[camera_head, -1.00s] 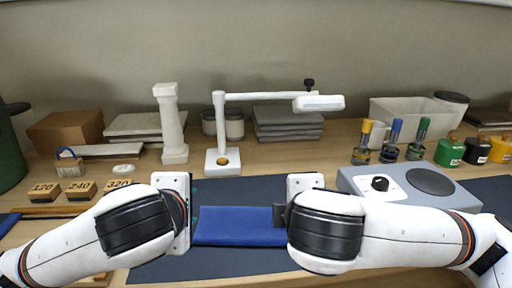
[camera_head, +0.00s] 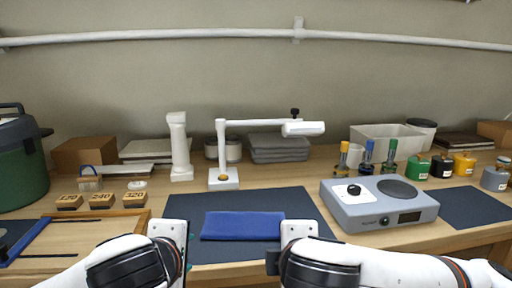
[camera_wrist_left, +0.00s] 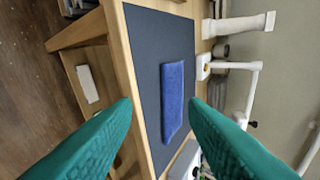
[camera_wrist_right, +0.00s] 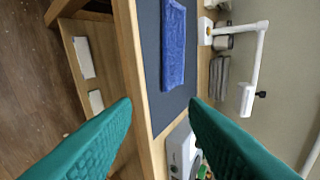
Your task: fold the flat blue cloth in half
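The blue cloth (camera_head: 243,226) lies on the dark mat (camera_head: 262,202) as a narrow, flat rectangle, long side left to right. It looks layered; its far and near edges run straight. It also shows in the left wrist view (camera_wrist_left: 172,98) and in the right wrist view (camera_wrist_right: 173,45). My left gripper (camera_wrist_left: 162,105) is open and empty, back from the cloth near the bench's front edge. My right gripper (camera_wrist_right: 162,105) is open and empty too, also back from the cloth. In the head view the fingers are mostly hidden behind my own wrists.
A grey scale-like device (camera_head: 378,205) stands right of the mat. A white lamp stand (camera_head: 223,178) and a white column (camera_head: 179,147) stand behind it. Wooden grit blocks (camera_head: 101,201) and a wooden tray (camera_head: 80,240) are at left. The mat around the cloth is clear.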

